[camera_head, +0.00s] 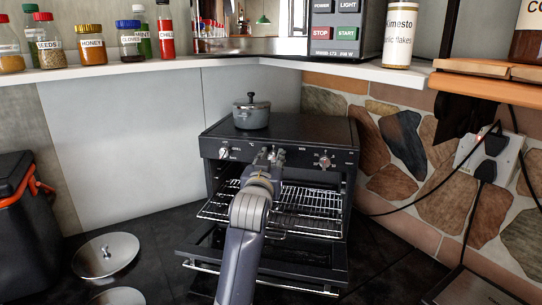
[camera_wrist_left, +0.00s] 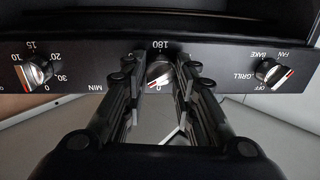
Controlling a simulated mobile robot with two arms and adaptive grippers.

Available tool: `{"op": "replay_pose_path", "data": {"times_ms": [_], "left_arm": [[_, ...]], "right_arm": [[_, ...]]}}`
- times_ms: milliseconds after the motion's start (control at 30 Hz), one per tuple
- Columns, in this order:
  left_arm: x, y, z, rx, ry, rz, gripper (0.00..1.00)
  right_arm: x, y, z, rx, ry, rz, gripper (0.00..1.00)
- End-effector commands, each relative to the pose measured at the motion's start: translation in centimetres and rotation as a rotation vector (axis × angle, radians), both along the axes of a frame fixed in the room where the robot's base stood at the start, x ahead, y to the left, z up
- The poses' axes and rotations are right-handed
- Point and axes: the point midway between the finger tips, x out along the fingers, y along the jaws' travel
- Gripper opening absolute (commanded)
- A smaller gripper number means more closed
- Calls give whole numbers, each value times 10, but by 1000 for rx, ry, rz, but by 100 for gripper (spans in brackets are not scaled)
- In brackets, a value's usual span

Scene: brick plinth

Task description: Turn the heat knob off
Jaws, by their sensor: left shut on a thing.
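The small black oven (camera_head: 230,138) stands on the dark counter with its door folded down. The heat knob (camera_wrist_left: 158,70), the middle one on the panel, is silver with a red mark; 180 and 0 are printed on opposite sides of it. The red mark is on the side by the 0, but I cannot read its exact angle. My left gripper (camera_head: 268,157) is at the middle of the panel and hides this knob in the head view. Its two fingers, also seen in the left wrist view (camera_wrist_left: 158,80), are shut on the knob. My right gripper is not in view.
The function knob (camera_head: 224,153) and minute knob (camera_head: 324,162) flank the heat knob. A lidded pot (camera_head: 252,114) sits on the oven. A wire rack (camera_head: 310,209) sticks out below my wrist. A metal lid (camera_head: 105,254) lies at left; a shelf (camera_head: 150,72) runs above.

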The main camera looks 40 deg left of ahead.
Motion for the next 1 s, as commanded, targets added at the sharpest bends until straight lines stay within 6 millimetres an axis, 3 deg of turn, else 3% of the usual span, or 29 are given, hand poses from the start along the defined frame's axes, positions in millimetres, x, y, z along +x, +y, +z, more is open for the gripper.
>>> {"op": "replay_pose_path", "data": {"times_ms": [600,1000], "left_arm": [[0,0,0,-524,-275,0,2],[-1,1,0,-785,-423,1,2]], "right_arm": [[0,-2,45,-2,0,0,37],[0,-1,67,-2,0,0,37]]}}
